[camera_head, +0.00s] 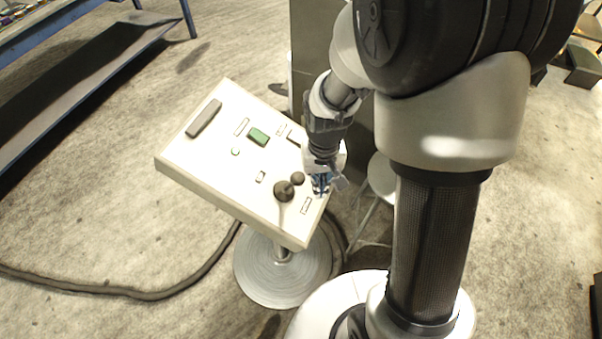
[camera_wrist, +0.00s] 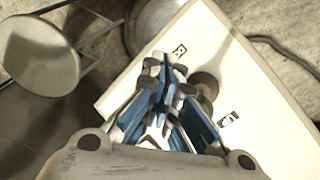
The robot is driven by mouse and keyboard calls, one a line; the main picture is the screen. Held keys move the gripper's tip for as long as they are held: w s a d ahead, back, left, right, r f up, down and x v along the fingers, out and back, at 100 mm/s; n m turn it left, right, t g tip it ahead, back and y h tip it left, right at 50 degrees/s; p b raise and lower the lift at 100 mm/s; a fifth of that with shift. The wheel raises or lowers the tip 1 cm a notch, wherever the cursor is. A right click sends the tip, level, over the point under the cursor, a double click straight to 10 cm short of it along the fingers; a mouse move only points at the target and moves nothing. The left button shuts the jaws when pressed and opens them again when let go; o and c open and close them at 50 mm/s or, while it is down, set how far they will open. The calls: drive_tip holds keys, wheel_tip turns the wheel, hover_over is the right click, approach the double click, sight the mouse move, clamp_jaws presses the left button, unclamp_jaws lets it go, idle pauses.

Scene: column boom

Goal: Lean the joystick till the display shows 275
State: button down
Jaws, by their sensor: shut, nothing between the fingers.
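The joystick (camera_head: 284,191) stands on the near right part of a white slanted control panel (camera_head: 215,160), with a dark round base and a ball knob (camera_head: 298,179) leaning up and right. My gripper (camera_head: 321,186) is shut and empty, just right of the knob. Whether it touches the knob cannot be told. In the wrist view the blue-padded fingers (camera_wrist: 165,80) are closed together, and the joystick's dark base (camera_wrist: 206,86) shows partly behind them. A green display (camera_head: 258,137) sits on the upper part of the panel; its digits are too small to read.
The panel stands on a round metal foot (camera_head: 270,285). A dark handle bar (camera_head: 204,118) lies along its far left edge. A round stool (camera_head: 383,175) is close right of the panel. A thick cable (camera_head: 130,292) runs over the floor. A blue-framed bench (camera_head: 90,75) stands at left.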

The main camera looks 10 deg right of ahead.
sight(305, 179)
drive_tip(key=shift+w+a, duration=0.6)
drive_tip(key=shift+a, duration=0.2)
drive_tip(key=shift+w+a, duration=0.55)
drive_tip(key=shift+a, duration=0.2)
idle(2.3)
drive_tip(key=s+d+r+p, duration=0.2)
drive_tip(key=d+r+p, duration=0.1)
drive_tip(key=r+p, duration=0.4)
drive_tip(key=shift+s+d+r, duration=0.35)
drive_tip(key=shift+r, duration=0.15)
idle(0.4)
